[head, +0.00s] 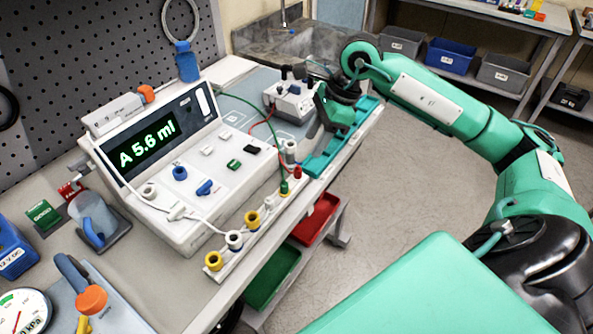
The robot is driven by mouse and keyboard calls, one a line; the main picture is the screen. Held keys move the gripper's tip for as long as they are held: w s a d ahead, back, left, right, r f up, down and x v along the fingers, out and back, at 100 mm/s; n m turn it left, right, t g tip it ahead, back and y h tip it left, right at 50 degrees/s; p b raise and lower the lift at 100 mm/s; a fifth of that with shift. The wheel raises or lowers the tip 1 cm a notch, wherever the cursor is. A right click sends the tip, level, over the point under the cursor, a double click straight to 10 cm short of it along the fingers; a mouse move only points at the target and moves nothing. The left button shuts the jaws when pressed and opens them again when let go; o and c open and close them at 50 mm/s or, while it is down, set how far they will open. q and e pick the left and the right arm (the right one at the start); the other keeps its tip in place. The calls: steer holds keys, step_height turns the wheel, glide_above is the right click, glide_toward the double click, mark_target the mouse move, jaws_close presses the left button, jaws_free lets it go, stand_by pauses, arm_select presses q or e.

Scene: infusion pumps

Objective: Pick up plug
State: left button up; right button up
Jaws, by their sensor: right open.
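A light-coloured pump console (205,200) with a lit display reading "A 5.6 ml" stands on the bench. A strip of sockets (253,219) runs along its front edge, with yellow, white, green and red ends. Green and red leads run to the strip's far end from a small grey device (291,101). Which of these ends is the task's plug I cannot tell. My right gripper (322,122) is open beside the small device, above a teal tray. My left gripper is not in view.
The teal tray (345,139) lies along the bench edge. Red (316,218) and green (273,276) bins sit below the bench. Storage bins stand on a far shelf. The floor at right is clear.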

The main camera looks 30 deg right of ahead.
mark_target(298, 168)
steer(key=x, duration=0.3)
steer(key=shift+w+a+f, duration=0.15)
steer(key=shift+a+f+p, duration=0.25)
steer(key=shift+f+p, duration=0.2)
steer(key=shift+f, duration=0.1)
steer(key=p+x, duration=0.1)
steer(key=x, duration=0.2)
steer(key=shift+w+a+f, duration=0.1)
steer(key=shift+w+f, duration=0.05)
steer(key=shift+f, duration=0.35)
steer(key=c, duration=0.9)
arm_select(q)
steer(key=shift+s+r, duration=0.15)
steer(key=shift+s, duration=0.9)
arm_select(e)
jaws_close()
